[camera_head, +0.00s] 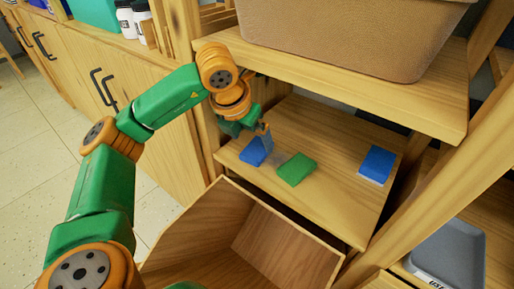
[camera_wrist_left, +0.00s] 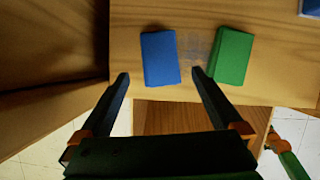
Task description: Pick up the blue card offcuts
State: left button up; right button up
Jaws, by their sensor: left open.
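A blue card offcut (camera_head: 252,154) lies near the left front of a wooden shelf (camera_head: 320,199); it also shows in the left wrist view (camera_wrist_left: 160,58). A second blue card offcut (camera_head: 377,164) lies at the shelf's right, and its corner shows at the wrist view's top right (camera_wrist_left: 310,8). A green card block (camera_head: 296,168) lies between them. My left gripper (camera_wrist_left: 161,77) is open and empty, its fingertips on either side of the near end of the left blue offcut in the picture. I cannot tell its exact height above the shelf.
A brown bin (camera_head: 350,35) stands on the shelf above, limiting headroom. An open wooden box or drawer (camera_head: 190,225) is below the shelf's front. A grey tray (camera_head: 452,255) sits at lower right. Cabinets with black handles (camera_head: 103,90) are at left.

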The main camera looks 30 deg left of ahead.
aim_at(256, 149)
pick_arm(q)
jog(key=b+x, duration=0.1)
jog(key=x, duration=0.4)
jog(key=shift+f, duration=0.1)
pick_arm(e)
jog(key=shift+w+a+f, duration=0.1)
jog(key=shift+w+a, duration=0.35)
jog(key=shift+w, duration=0.1)
